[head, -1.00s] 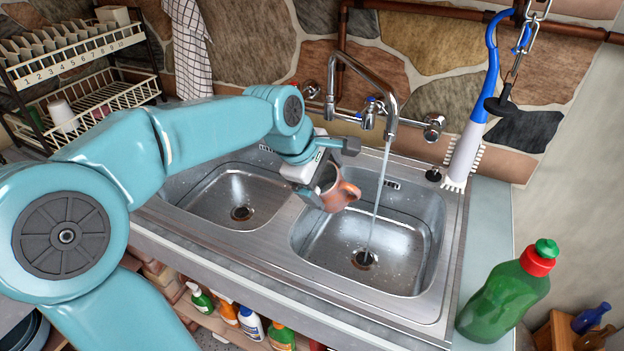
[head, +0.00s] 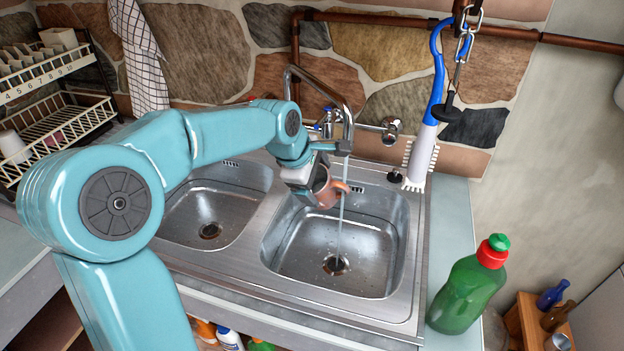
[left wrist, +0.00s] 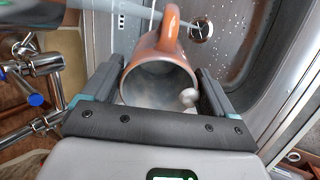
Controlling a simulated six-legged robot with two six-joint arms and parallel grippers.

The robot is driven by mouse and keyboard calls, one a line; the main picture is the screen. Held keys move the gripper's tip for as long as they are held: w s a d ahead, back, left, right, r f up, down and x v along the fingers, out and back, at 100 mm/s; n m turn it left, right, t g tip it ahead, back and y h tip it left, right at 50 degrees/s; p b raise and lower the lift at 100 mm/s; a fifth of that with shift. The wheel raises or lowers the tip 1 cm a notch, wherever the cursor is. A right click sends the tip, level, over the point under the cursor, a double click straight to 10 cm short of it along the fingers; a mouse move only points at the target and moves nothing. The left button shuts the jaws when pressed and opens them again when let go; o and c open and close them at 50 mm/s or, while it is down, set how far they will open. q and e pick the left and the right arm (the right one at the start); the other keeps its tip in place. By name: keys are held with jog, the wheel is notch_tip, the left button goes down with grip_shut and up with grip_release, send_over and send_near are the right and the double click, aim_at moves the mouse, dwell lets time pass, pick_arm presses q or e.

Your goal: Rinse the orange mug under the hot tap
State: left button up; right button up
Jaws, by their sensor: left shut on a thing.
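My left gripper (head: 318,172) is shut on the orange mug (head: 322,191) and holds it tilted above the right basin. In the left wrist view the mug (left wrist: 148,62) sits between both fingers, its grey mouth facing the camera and its handle upward. A small pale rounded spot shows inside it; I cannot tell what it is. The chrome tap (head: 346,104) is running. Its water stream (head: 340,230) passes at the mug's handle in the head view and falls to the drain; I cannot tell whether it touches the mug. My right gripper is out of view.
The right basin (head: 375,262) is wet; the left basin (head: 205,205) is empty. A green bottle (head: 466,292) stands on the counter at right. A blue-handled brush (head: 424,150) hangs beside the tap. A dish rack (head: 50,135) stands at far left.

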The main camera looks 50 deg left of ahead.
pick_arm(q)
jog(key=shift+s+r, duration=0.1)
jog(key=shift+d, duration=0.15)
jog(key=shift+d, duration=0.5)
jog(key=shift+s+b, duration=0.75)
jog(key=shift+s, duration=0.65)
jog(key=s+b, duration=0.1)
jog(key=s, duration=0.4)
jog(key=shift+d, duration=0.2)
dwell(0.4)
